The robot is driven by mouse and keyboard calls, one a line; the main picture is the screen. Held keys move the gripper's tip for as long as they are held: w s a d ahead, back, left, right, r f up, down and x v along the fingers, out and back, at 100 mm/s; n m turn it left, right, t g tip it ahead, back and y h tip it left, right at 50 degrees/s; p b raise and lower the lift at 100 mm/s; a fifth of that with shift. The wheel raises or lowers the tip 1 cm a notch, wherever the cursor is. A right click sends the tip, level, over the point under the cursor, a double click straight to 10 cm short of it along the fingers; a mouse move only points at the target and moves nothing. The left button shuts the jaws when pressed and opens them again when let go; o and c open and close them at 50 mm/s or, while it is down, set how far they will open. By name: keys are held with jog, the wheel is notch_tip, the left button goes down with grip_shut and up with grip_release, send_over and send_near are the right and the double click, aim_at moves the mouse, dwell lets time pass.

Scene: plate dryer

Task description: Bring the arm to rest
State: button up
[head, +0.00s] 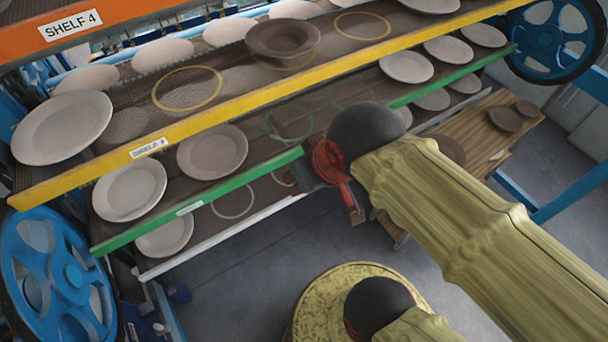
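My arm, in a yellow cover, reaches in from the lower right of the head view. My gripper (330,178), with red and dark parts, is at the green-edged shelf (220,200), in front of its edge in the picture. Its fingers are small and partly hidden, so I cannot tell whether they are open or shut. No plate shows in it. Pale plates (212,151) lie on the green-edged shelf. A larger pale plate (62,127) and a brown plate (283,40) are on the yellow-edged shelf 3 (240,104).
An orange-edged shelf 4 (110,24) is at the upper left. Blue wheels stand at left (60,275) and upper right (556,38). A wooden table (480,135) with brown plates (505,119) is right of the rack. Grey floor (250,270) is open below the shelves.

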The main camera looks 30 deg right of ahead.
notch_tip(320, 180, down, 21)
jog(key=b, duration=2.1)
jog(key=shift+a+f, duration=0.1)
